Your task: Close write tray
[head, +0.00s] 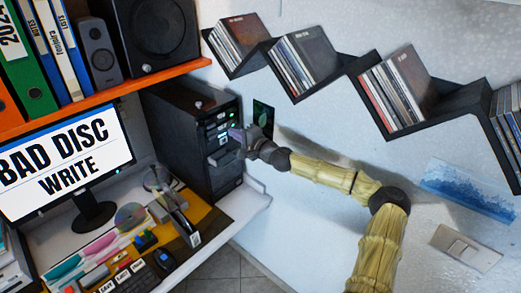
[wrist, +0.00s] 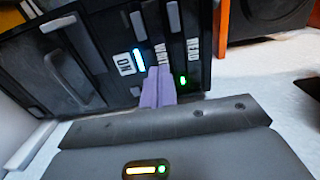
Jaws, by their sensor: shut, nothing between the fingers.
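The black computer tower (head: 190,140) stands at the back right of the desk, with drive slots on its front. In the wrist view its front (wrist: 98,50) shows labels reading ON, WRITE and READ. My gripper (head: 236,133) is at the upper part of the tower's front. In the wrist view its purple fingers (wrist: 158,88) are shut together and empty, with their tips at the WRITE label (wrist: 165,55), partly covering it. I cannot tell whether they touch the front.
The monitor (head: 62,160) reads BAD DISC WRITE. Discs (head: 130,216) and a keyboard (head: 132,280) lie on the desk. A zigzag wall shelf (head: 350,75) with disc cases hangs above my arm. An orange shelf (head: 110,93) with a speaker and binders is at the upper left.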

